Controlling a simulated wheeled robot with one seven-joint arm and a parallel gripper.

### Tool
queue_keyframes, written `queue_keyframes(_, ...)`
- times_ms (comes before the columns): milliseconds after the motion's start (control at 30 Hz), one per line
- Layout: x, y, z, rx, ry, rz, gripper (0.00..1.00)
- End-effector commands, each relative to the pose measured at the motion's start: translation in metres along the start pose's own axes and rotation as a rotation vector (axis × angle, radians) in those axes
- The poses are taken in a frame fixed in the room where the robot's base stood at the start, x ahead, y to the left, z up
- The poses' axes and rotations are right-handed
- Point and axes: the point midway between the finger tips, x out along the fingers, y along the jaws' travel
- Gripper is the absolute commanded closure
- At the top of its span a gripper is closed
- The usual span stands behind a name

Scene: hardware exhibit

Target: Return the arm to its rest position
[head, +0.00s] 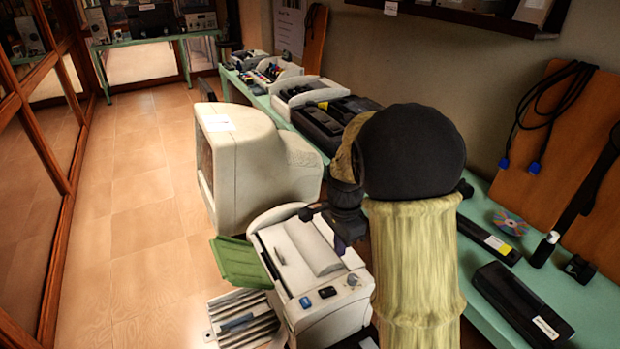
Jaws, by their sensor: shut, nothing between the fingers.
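My arm rises at the right of centre in the head view, with a pale yellowish link and a large black rounded joint on top. My gripper (341,243) hangs at the left of this joint, small and dark, pointing down. It is shut and holds nothing that I can see. It appears in front of or above the white printer (318,285); I cannot tell the gap between them. Part of the arm behind the black joint is hidden.
A bulky beige monitor (258,165) stands left of the gripper. A green tray (240,262) sits beside the printer. A green table (478,262) with a black box (522,305) and a disc (510,223) runs along the right wall. The tiled floor (140,200) at left is clear.

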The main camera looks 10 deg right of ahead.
Motion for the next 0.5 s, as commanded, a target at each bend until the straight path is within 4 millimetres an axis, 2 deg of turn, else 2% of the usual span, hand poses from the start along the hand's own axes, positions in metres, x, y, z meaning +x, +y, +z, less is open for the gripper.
queue_keyframes(133, -0.005, 0.005, 0.002, -0.041, 0.002, -0.008, 1.0)
queue_keyframes(267, -0.015, 0.021, 0.008, -0.184, 0.013, -0.033, 1.0)
queue_keyframes(500, -0.04, 0.073, 0.029, -0.646, 0.076, -0.1, 1.0)
